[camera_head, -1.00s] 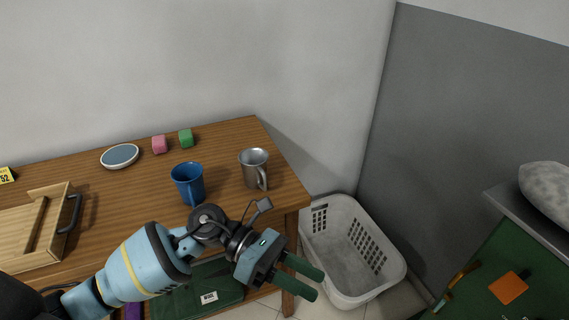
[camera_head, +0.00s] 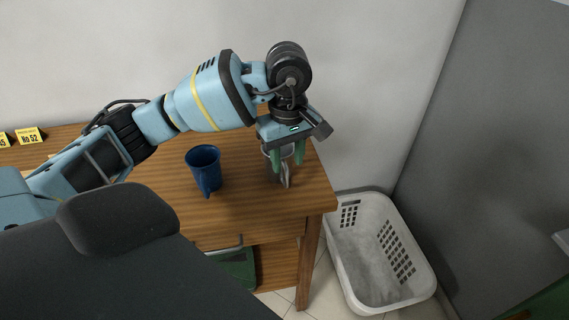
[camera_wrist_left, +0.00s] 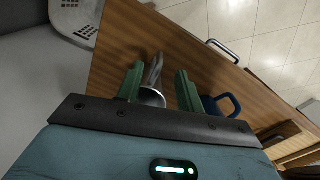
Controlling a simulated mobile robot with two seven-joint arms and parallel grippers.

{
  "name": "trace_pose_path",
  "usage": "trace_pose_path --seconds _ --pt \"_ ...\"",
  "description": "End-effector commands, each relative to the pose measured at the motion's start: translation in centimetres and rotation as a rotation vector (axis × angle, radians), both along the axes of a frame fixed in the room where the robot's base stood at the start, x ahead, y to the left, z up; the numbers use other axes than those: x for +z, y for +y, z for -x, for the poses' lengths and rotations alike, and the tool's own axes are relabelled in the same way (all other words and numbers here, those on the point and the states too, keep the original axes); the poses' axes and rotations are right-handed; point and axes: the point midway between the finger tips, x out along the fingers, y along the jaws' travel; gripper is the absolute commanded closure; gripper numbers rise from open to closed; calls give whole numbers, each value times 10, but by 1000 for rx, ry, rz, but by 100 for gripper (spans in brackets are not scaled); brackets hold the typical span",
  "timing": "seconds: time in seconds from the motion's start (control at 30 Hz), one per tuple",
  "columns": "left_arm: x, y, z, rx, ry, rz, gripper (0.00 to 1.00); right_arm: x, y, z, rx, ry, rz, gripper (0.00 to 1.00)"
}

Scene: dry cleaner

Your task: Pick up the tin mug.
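The tin mug (camera_head: 270,175) stands on the wooden table near its right end, partly hidden by my left gripper. Its handle faces the front. My left gripper (camera_head: 287,160) points down at the mug from above, with its green fingers spread on either side of it. In the left wrist view, the mug (camera_wrist_left: 152,98) shows between the open fingers (camera_wrist_left: 158,88), nearer to the left one. A gap shows between the mug and the right finger. My right gripper is not in view.
A blue mug (camera_head: 204,170) stands on the table (camera_head: 235,205) to the left of the tin mug. A white laundry basket (camera_head: 376,250) is on the floor beyond the table's right end. Yellow number tags (camera_head: 30,136) stand at the back left.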

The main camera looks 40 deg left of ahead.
Motion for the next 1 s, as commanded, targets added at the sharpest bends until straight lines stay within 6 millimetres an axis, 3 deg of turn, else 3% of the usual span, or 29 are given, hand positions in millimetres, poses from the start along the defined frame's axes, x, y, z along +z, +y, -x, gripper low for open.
trace_pose_path --seconds 0.2,0.47,0.73,1.0 --pt "-22 0 0 2 4 2 63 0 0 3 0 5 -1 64" --pt "-32 0 0 1 3 3 63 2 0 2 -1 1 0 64" --pt "-68 1 -1 1 3 3 63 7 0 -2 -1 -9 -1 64" --pt "-76 1 -1 0 0 3 63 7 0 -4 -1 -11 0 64"
